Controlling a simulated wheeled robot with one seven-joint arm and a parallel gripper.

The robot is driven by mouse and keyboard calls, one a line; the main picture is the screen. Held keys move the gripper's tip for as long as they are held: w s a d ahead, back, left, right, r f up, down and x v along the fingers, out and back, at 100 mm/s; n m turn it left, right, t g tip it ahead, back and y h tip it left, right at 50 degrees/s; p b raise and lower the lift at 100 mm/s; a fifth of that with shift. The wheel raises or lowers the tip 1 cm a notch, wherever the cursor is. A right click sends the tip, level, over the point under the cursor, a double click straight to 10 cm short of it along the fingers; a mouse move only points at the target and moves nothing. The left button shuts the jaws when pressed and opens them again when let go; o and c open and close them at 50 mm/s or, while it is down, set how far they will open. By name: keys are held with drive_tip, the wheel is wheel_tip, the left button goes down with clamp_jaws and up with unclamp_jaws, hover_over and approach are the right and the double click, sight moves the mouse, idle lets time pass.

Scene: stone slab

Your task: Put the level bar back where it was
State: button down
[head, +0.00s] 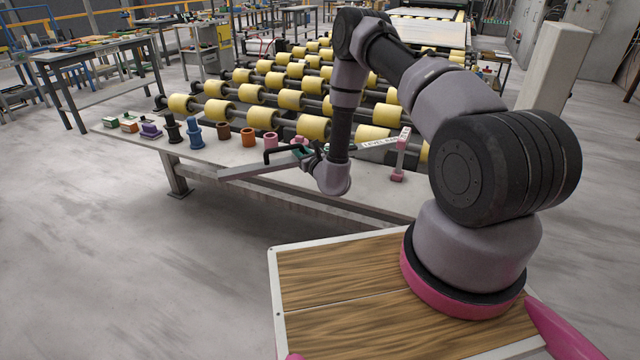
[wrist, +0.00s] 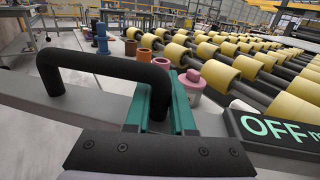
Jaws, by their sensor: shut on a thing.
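The level bar (head: 258,168) is a long grey bar with a black arched handle and a white label reading "LEVEL BA…". It spans left to right over the front of the stone slab (head: 215,155). My gripper (head: 312,157) is shut on the bar's handle; in the wrist view the green fingers (wrist: 163,108) close around the right leg of the black handle (wrist: 100,62). A dark panel reading "OFF" (wrist: 275,130) is on the bar to the right. A pink stand (head: 398,174) is at the bar's right end; whether they touch, I cannot tell.
Along the slab stand a purple block (head: 151,131), a black piece (head: 172,130), a blue piece (head: 195,132), and brown (head: 223,133), orange (head: 248,137) and pink (head: 270,141) cups. Yellow rollers (head: 262,118) lie behind. Open floor is in front at left.

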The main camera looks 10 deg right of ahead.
wheel_tip(320, 180, down, 10)
drive_tip(key=shift+r, duration=0.1)
idle(0.4)
drive_tip(key=c, duration=0.8)
unclamp_jaws()
drive_tip(key=shift+f, duration=0.2)
drive_tip(key=shift+o, duration=0.2)
